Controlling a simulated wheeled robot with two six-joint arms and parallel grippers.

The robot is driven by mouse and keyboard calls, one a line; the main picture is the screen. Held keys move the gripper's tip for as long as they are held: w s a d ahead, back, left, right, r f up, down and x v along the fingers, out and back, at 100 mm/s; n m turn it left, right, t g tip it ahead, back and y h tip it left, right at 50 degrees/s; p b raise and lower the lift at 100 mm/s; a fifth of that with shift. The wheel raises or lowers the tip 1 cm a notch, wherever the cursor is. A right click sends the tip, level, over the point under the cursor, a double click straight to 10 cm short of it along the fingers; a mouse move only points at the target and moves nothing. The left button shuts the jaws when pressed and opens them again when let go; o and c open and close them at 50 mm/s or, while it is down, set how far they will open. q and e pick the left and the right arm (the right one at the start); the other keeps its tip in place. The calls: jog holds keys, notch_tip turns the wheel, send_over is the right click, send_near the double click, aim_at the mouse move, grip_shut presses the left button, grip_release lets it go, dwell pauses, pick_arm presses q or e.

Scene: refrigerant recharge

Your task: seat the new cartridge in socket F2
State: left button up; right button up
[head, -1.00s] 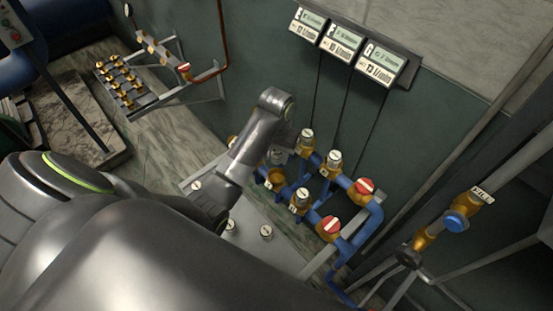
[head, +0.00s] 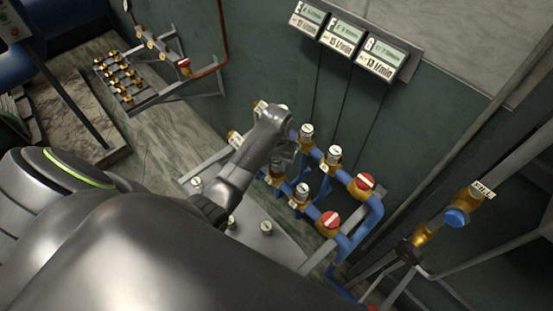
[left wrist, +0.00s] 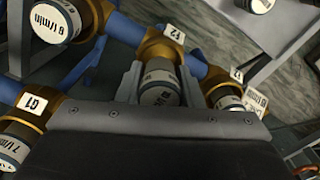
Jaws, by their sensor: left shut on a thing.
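My left gripper (head: 284,160) is shut on the new cartridge, over the middle of the blue-pipe manifold. In the left wrist view the cartridge (left wrist: 160,88) is a grey cylinder with a white printed cap, upright between the two grey fingers. Its lower end meets a brass socket (left wrist: 158,48) whose tag appears to read F2. I cannot tell how deep it sits. In the head view the gripper largely hides the cartridge and socket. My right gripper is not in view.
Neighbouring capped cartridges (head: 302,190) stand close to the gripper. Red-topped valves (head: 329,222) are at the right. Three flow displays (head: 343,36) hang on the wall. A rack with several brass-coloured pieces (head: 124,80) stands at the far left.

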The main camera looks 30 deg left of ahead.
pick_arm(q)
jog(key=shift+f, duration=0.15)
jog(key=shift+f, duration=0.15)
dwell(0.6)
jog(key=shift+f, duration=0.6)
jog(key=shift+s, duration=0.15)
jog(key=shift+s+f, duration=0.1)
jog(key=shift+f, duration=0.1)
